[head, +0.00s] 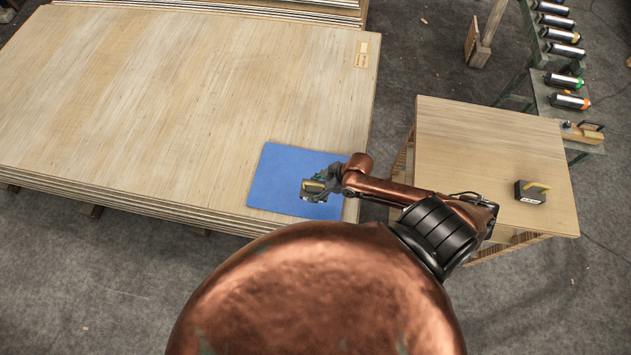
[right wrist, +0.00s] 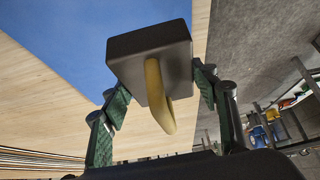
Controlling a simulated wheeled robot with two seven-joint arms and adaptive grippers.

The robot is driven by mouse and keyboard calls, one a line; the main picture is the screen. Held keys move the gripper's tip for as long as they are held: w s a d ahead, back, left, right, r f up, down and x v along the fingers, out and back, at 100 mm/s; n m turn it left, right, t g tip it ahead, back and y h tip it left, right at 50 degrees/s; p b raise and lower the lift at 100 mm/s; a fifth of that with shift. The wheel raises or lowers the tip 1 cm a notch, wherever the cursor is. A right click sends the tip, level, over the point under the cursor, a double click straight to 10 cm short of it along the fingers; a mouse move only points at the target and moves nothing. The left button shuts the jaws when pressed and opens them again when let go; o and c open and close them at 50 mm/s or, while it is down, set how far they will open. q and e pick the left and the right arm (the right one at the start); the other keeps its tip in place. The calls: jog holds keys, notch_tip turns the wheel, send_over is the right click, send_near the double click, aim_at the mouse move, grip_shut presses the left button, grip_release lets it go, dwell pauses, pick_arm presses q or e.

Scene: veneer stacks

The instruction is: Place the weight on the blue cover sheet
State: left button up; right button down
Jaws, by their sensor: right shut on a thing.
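The blue cover sheet (head: 277,180) lies flat on the near right corner of the large veneer stack (head: 180,90). My right gripper (head: 318,187) is over the right part of the sheet and is shut on a dark block-shaped weight with a yellow handle (head: 314,195). In the right wrist view the weight (right wrist: 135,45) sits between the green-padded fingers, with the blue sheet (right wrist: 70,35) beyond it. I cannot tell whether the weight touches the sheet. My left gripper is not in view.
A second dark weight with a yellow handle (head: 530,192) stands on the wooden side table (head: 480,130) at the right. Several bottles (head: 567,101) lie on a rack at the upper right. The rest of the stack top is mostly clear.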

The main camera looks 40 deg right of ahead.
jog(key=w, duration=0.2)
jog(key=w+f, duration=0.1)
jog(key=w+f+b, duration=0.1)
jog(key=w, duration=0.1)
jog(key=shift+w+a+f, duration=0.15)
jog(key=shift+w+a, duration=0.2)
jog(key=w+f, duration=0.1)
jog(key=f, duration=0.1)
jog(key=w+f+b, duration=0.1)
jog(key=w+f, duration=0.1)
jog(key=w+f+b, duration=0.1)
jog(key=w+f, duration=0.1)
jog(key=shift+a, duration=0.25)
jog(key=shift+s+f+b, duration=0.15)
jog(key=shift+f+b, duration=0.2)
jog(key=shift+f, duration=1.05)
jog(key=shift+f, duration=0.1)
jog(key=c, duration=0.7)
grip_release()
jog(key=shift+s+d+f, duration=0.1)
jog(key=shift+s, duration=0.1)
jog(key=shift+c, duration=0.2)
jog(key=p+v, duration=0.2)
jog(key=v, duration=1)
jog(key=shift+p, duration=0.35)
